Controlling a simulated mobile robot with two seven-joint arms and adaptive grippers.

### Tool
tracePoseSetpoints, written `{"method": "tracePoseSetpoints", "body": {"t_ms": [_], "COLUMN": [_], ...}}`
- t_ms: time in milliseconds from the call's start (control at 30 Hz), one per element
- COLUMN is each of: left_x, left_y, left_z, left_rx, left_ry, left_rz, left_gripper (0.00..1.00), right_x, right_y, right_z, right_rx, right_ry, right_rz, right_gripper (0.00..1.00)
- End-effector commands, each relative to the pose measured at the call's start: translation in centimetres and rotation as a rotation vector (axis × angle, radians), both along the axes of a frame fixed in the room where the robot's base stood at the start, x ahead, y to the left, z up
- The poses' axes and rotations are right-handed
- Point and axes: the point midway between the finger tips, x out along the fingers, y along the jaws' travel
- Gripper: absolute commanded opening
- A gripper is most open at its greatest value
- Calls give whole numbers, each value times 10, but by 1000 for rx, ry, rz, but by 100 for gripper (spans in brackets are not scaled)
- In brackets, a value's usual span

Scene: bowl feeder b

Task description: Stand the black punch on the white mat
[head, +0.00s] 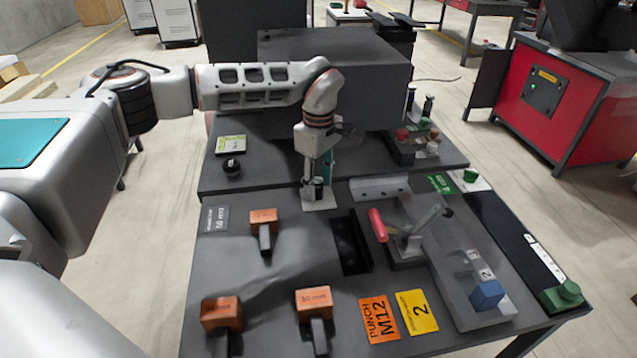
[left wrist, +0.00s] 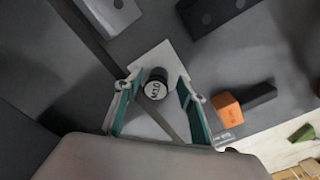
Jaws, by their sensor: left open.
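The black punch (left wrist: 155,88) stands on the white mat (left wrist: 161,54) in the left wrist view, with its round end marked M10 facing the camera. In the head view the punch (head: 318,188) is a small dark upright shape on the white mat (head: 322,205), partly hidden by my gripper. My left gripper (head: 319,180) points down over the mat. Its teal-lined fingers are open on either side of the punch, with gaps visible in the left wrist view. My right gripper is not in view.
Orange-headed blocks (head: 263,216) lie on the near bench at the left and front. A lever tool with a red handle (head: 377,225) stands to the right of a dark slot (head: 350,245). A black knob-like part (head: 231,168) sits left of the mat. A large grey box (head: 335,85) stands behind.

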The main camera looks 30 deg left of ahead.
Motion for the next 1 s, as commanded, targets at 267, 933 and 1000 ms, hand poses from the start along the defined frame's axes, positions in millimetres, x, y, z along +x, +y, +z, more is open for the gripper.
{"method": "tracePoseSetpoints", "body": {"t_ms": [267,933,1000], "left_x": [1,0,0], "left_y": [0,0,0], "left_z": [48,120,120], "left_rx": [0,0,0], "left_ry": [-8,0,0], "left_rz": [0,1,1], "left_gripper": [40,40,40], "right_x": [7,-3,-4], "right_y": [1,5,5], "right_z": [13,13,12], "right_rx": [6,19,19], "right_ry": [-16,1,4], "right_rz": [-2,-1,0], "right_gripper": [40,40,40]}}
